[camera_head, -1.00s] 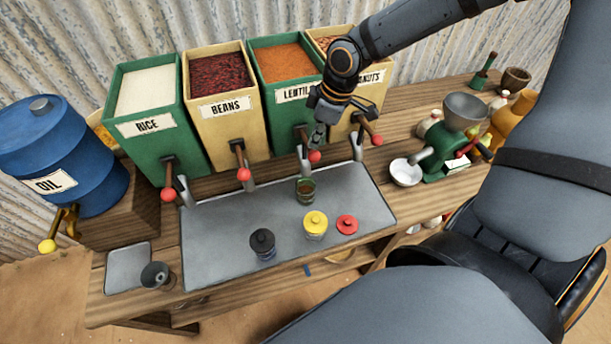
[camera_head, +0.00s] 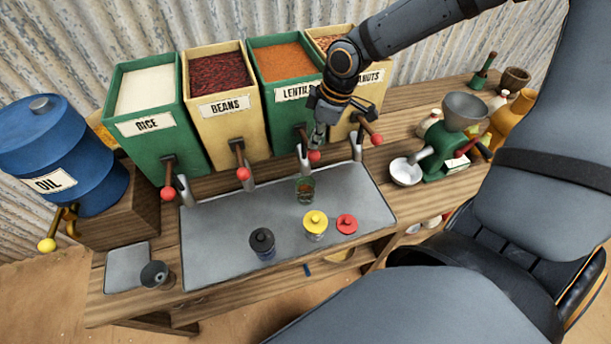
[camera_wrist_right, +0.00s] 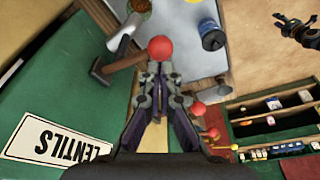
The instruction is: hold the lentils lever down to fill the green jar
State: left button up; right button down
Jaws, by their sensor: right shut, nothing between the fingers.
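The lentils lever's red knob (camera_head: 314,156) sticks out in front of the green lentils bin (camera_head: 285,104). My right gripper (camera_head: 317,142) is shut and empty, with its fingertips right at this knob from above. In the right wrist view the red knob (camera_wrist_right: 161,48) sits just beyond the closed fingertips (camera_wrist_right: 160,70). Whether they touch it is hard to tell. The green jar (camera_head: 305,190) stands open on the grey tray below the lentils spout, with reddish-brown contents showing.
Rice (camera_head: 140,125), beans (camera_head: 228,107) and peanuts bins flank the lentils, each with a red-knobbed lever. A green grinder (camera_head: 440,150) stands right.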

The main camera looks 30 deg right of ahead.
aim_at(315, 151)
dwell(0.4)
notch_tip(315, 151, down, 6)
jog(key=b, duration=0.4)
jog(key=shift+r+b, duration=0.15)
jog(key=shift+b, duration=0.15)
jog(key=shift+r+p, duration=0.25)
jog(key=shift+p, duration=0.05)
dwell(1.9)
notch_tip(315, 151, up, 6)
jog(key=p, duration=0.5)
jog(key=shift+f, duration=0.1)
jog(key=shift+s+f, duration=0.1)
jog(key=shift+f, duration=0.15)
